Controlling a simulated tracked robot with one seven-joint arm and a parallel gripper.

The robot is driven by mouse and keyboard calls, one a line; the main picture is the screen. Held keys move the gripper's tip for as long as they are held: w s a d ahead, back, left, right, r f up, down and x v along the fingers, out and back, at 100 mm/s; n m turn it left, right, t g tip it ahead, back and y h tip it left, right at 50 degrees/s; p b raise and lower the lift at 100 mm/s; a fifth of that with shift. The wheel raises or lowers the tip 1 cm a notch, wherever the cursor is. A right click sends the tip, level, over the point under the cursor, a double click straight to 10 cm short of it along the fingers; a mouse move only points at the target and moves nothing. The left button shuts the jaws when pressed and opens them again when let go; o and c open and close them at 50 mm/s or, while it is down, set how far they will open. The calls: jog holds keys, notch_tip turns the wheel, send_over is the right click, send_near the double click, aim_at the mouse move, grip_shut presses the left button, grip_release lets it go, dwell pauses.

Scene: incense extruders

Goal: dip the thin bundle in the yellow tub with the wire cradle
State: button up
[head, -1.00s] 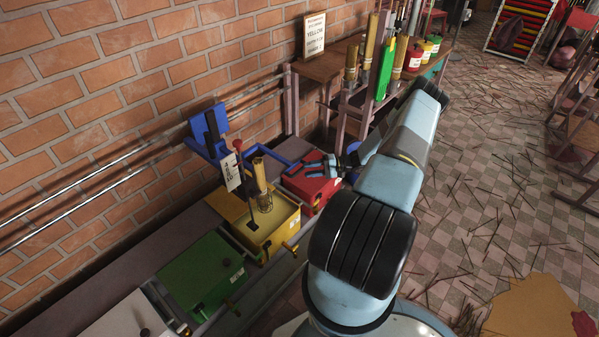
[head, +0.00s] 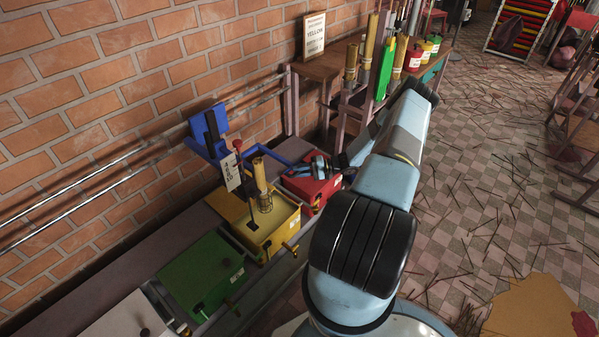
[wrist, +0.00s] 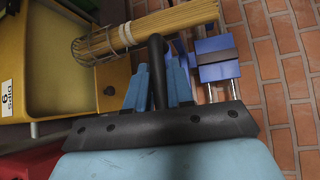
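The yellow tub (head: 242,213) stands in the row of tubs along the wall. A bundle of thin sticks (head: 260,174) stands upright in its wire cradle (head: 265,203). The wrist view shows the bundle (wrist: 175,22) lying across the picture, its left end inside the wire cradle (wrist: 88,48). My gripper (head: 308,166) is over the red tub, right of the yellow one, apart from the bundle. Its blue fingers (wrist: 158,85) are spread. A black bar shows between them, and I cannot tell whether it is touched.
The red tub (head: 318,188) is under my gripper, and the green tub (head: 205,275) is left of the yellow one. A blue bracket (head: 208,130) rises behind the yellow tub. Several bundles stand in the rack near a thick one (head: 369,42).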

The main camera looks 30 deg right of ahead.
grip_shut()
jog(key=shift+f, duration=0.15)
